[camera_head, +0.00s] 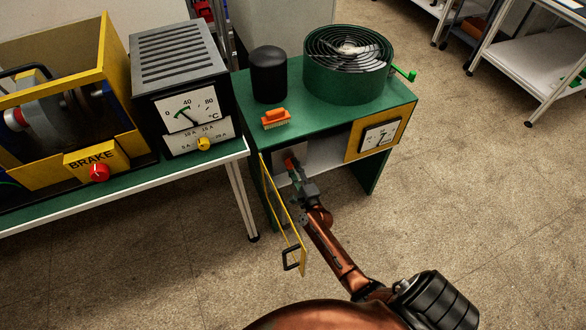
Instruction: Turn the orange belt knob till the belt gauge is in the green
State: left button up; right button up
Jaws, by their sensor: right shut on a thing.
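A green cabinet (240,87) stands at the centre with its front compartment open. My right gripper (292,169) reaches into the compartment from the front. It is shut on a small orange-red knob (289,161), mostly hidden by the fingers and the shade inside. A white dial gauge (381,135) with a dark needle sits in the yellow panel at the right of the cabinet front. It is seen at a slant, and its coloured zones are too small to read. My left gripper is not in view.
A yellow-framed door (282,215) with a black handle (291,259) hangs open just left of my right arm.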

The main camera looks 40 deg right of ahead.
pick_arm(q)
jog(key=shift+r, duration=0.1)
pick_arm(e)
jog(key=shift+m, duration=0.4)
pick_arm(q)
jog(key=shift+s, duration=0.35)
pick_arm(e)
jog(key=o, duration=1.2)
jog(key=shift+c, duration=0.2)
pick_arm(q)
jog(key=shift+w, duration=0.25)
pick_arm(e)
jog(key=v, duration=1.2)
jog(key=shift+f, duration=0.1)
